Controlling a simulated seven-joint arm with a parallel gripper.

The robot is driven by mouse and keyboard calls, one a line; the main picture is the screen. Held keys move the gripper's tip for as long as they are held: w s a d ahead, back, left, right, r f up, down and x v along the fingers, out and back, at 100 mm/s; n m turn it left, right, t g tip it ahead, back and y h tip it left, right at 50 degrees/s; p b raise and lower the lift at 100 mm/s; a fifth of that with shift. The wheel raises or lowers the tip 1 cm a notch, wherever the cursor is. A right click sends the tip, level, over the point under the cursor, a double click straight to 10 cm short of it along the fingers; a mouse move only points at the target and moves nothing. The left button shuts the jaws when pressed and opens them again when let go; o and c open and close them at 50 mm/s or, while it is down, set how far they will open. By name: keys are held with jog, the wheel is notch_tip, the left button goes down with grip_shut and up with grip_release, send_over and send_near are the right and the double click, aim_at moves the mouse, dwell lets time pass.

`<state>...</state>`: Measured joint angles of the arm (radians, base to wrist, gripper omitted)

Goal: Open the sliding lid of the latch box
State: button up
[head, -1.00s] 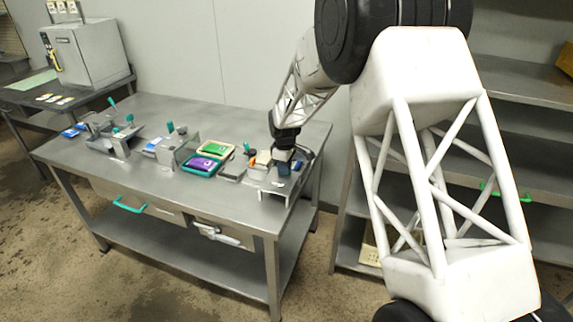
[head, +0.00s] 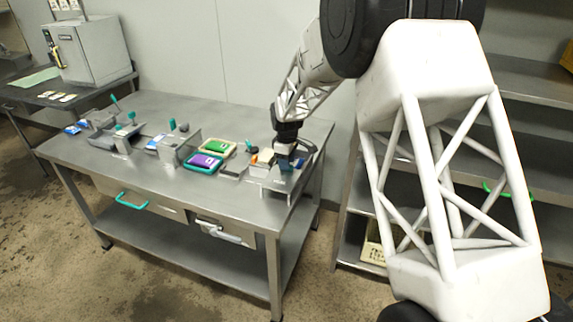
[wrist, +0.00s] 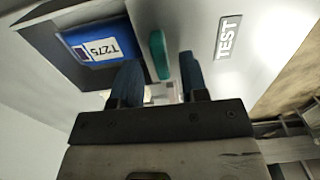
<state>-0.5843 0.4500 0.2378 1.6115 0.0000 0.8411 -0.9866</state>
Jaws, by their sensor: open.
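My gripper (head: 286,162) is low over a grey metal fixture (head: 272,186) at the right end of the table. In the wrist view its two blue fingers (wrist: 160,80) are apart. A teal upright tab (wrist: 159,54) shows between and just beyond the fingertips; I cannot tell whether they touch it. It stands by a grey panel (wrist: 200,28) marked TEST. Left of it, a blue pouch labelled T275 (wrist: 90,42) lies in a dark-edged recess. Which part is the latch box's sliding lid, and how far it is open, I cannot tell.
Left of my gripper stand a teal tray (head: 200,168) with a purple pack, a yellow tray (head: 222,143) with a green pack, and metal fixtures (head: 172,152) with teal knobs. A drawer with a teal handle (head: 133,201) is below. The table's back middle is clear.

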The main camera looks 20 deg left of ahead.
jog(key=shift+r, duration=3.1)
jog(key=shift+d+r, duration=0.25)
jog(key=shift+d, duration=0.05)
jog(key=s+d+r+m, duration=0.3)
jog(key=s+d+r, duration=0.25)
jog(key=d, duration=0.45)
jog(key=s+d+r+m+t, duration=0.1)
jog(key=s+d+r+m, duration=0.2)
jog(key=s+d+r, duration=0.5)
jog(key=s+d+r+m, duration=0.2)
jog(key=d+r, duration=0.2)
jog(key=d, duration=0.8)
jog(key=s+d+m, duration=0.3)
jog(key=s+d, duration=0.3)
jog(key=s, duration=0.4)
jog(key=s+d+m+t, duration=0.1)
jog(key=s+d+m, duration=0.2)
jog(key=s+d, duration=0.4)
jog(key=s+d+m, duration=0.4)
jog(key=s+d, duration=0.2)
jog(key=s, duration=0.7)
jog(key=shift+d+f+t, duration=0.15)
jog(key=shift+f+t, duration=0.1)
jog(key=shift+t, duration=0.05)
